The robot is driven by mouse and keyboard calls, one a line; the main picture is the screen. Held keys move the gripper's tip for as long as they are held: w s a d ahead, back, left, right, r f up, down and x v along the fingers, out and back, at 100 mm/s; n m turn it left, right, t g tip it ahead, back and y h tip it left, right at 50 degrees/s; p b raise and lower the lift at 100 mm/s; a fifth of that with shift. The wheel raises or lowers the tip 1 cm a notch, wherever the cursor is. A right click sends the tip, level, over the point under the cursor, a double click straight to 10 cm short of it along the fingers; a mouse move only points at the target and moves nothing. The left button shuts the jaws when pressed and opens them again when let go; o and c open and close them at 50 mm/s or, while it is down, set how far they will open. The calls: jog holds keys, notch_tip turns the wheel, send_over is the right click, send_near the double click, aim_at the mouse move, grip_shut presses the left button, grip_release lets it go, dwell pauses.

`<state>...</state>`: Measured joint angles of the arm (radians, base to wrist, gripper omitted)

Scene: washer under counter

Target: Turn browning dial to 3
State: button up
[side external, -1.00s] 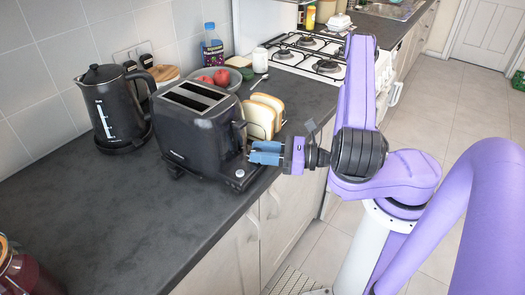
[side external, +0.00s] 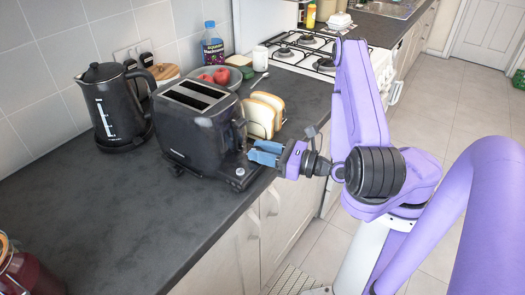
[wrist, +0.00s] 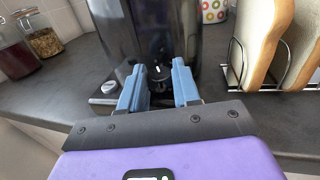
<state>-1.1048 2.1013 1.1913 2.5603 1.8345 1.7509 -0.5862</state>
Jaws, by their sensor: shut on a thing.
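The black toaster (side external: 195,130) stands on the dark counter, with two empty-looking slots on top. In the wrist view, its front (wrist: 145,30) rises just ahead of my gripper. My gripper (wrist: 159,85) has its two blue fingers closed around the small black browning dial (wrist: 160,74), one finger on each side. A short white mark shows on the dial, pointing roughly up; scale numbers cannot be read. In the side view, my gripper (side external: 264,153) is at the toaster's lower front, and the dial is hidden there. A silver round knob (wrist: 110,87) sits left of the fingers.
A wire rack with bread slices (side external: 265,110) stands close beside the toaster, right of my gripper in the wrist view (wrist: 262,45). A black kettle (side external: 113,108) is on the toaster's other side. The counter's front left (side external: 125,215) is clear.

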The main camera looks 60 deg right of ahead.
jog(key=o, duration=1.1)
jog(key=shift+c, duration=0.2)
jog(key=shift+w+d+n+g+y, duration=0.1)
jog(key=shift+d+n+g+y, duration=0.1)
jog(key=shift+n+g+y, duration=0.9)
jog(key=shift+w+d+n+g+y, duration=0.15)
jog(key=shift+n+g+y, duration=0.35)
jog(key=shift+n+y, duration=1.15)
jog(key=shift+m+y, duration=0.25)
jog(key=shift+y, duration=0.5)
